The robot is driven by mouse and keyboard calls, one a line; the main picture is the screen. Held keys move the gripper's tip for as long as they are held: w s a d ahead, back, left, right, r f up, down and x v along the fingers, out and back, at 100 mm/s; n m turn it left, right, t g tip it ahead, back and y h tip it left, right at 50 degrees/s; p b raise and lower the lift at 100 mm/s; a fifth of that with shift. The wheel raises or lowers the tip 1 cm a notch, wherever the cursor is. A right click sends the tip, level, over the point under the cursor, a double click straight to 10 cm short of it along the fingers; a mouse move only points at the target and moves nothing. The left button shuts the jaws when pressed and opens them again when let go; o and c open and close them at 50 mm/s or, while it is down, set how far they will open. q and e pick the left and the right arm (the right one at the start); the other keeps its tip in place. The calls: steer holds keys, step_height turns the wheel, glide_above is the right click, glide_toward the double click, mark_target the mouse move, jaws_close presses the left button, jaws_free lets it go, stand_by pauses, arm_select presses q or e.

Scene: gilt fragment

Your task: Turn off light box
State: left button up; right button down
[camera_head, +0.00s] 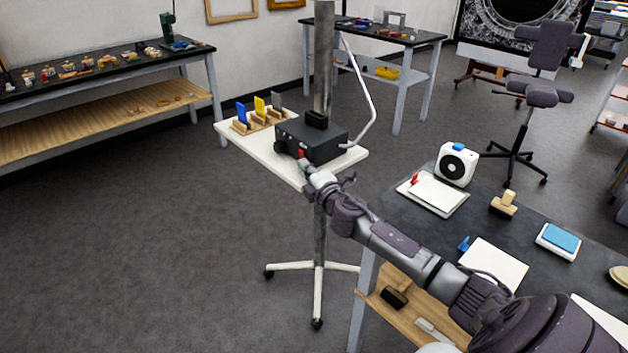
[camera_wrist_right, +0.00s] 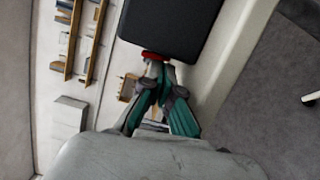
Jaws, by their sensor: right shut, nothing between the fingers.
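The light box is a black box (camera_head: 318,142) on a white stand tray (camera_head: 262,153), with a dark slotted piece on top and dark knobs on its front left. A red button (camera_head: 301,153) sits on its near face. In the right wrist view the box (camera_wrist_right: 170,25) fills the top, and the red button (camera_wrist_right: 154,55) is at its lower edge. My right gripper (camera_head: 307,164) is shut and empty, with its fingertips (camera_wrist_right: 157,70) at the red button, touching or nearly so. My left gripper is not in view.
A wooden rack (camera_head: 262,120) with blue and yellow slides stands left of the box. A grey pole (camera_head: 323,70) and a white curved tube (camera_head: 370,95) rise behind it. A dark table (camera_head: 400,205) with a white fan-like device (camera_head: 456,164) lies at right. Floor at left is clear.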

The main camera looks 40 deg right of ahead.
steer(key=s+a, duration=0.2)
steer(key=s, duration=0.8)
steer(key=shift+f, duration=0.1)
